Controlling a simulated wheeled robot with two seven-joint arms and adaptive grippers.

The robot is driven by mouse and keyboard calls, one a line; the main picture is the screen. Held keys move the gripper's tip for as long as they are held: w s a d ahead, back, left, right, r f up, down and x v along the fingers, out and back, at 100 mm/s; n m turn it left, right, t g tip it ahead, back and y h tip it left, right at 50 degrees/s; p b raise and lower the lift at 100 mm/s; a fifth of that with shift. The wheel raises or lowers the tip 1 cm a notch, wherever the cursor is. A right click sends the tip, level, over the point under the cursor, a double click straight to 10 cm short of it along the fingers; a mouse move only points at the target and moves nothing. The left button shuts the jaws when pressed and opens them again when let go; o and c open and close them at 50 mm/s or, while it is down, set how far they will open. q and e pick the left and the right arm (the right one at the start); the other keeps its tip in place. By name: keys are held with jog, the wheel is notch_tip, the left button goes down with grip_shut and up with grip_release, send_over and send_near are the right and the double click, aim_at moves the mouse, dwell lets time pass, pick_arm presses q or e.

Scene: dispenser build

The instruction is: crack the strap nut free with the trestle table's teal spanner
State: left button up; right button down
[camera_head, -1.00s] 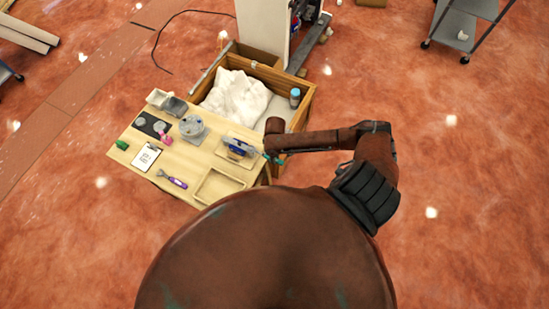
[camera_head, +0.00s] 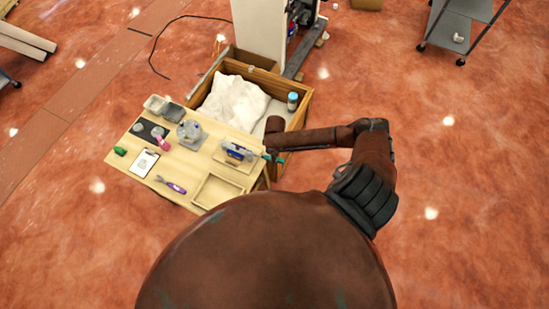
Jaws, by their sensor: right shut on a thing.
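My right gripper (camera_head: 270,156) is at the right edge of the wooden table (camera_head: 185,180), pointing down, with its fingers mostly hidden under my arm. It is shut on a small teal tool, which looks like the teal spanner (camera_head: 278,159); only a bit of teal shows. Just left of it, a blue and grey fixture (camera_head: 236,151) stands on a pale board on the table. The strap nut is too small to make out; I cannot tell whether the spanner touches the fixture. My left gripper is out of view.
The table also holds a clipboard (camera_head: 144,163), a purple-handled tool (camera_head: 172,185), a grey round part (camera_head: 190,131), a green item (camera_head: 120,151) and an empty shallow tray (camera_head: 217,190). Behind is a wooden crate (camera_head: 303,108) with white cloth (camera_head: 235,101) and a blue-capped bottle (camera_head: 292,98).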

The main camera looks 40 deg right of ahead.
jog(key=shift+w+d+n, duration=0.85)
jog(key=shift+d+n, duration=0.1)
jog(key=shift+n, duration=0.25)
jog(key=shift+w+d+b, duration=0.1)
jog(key=shift+b, duration=0.2)
jog(key=shift+w+d+n, duration=0.25)
jog(key=shift+w+n, duration=0.05)
jog(key=shift+n, duration=0.2)
dwell(0.3)
jog(key=shift+p, duration=0.3)
jog(key=shift+r+p, duration=2)
jog(key=shift+p, duration=0.2)
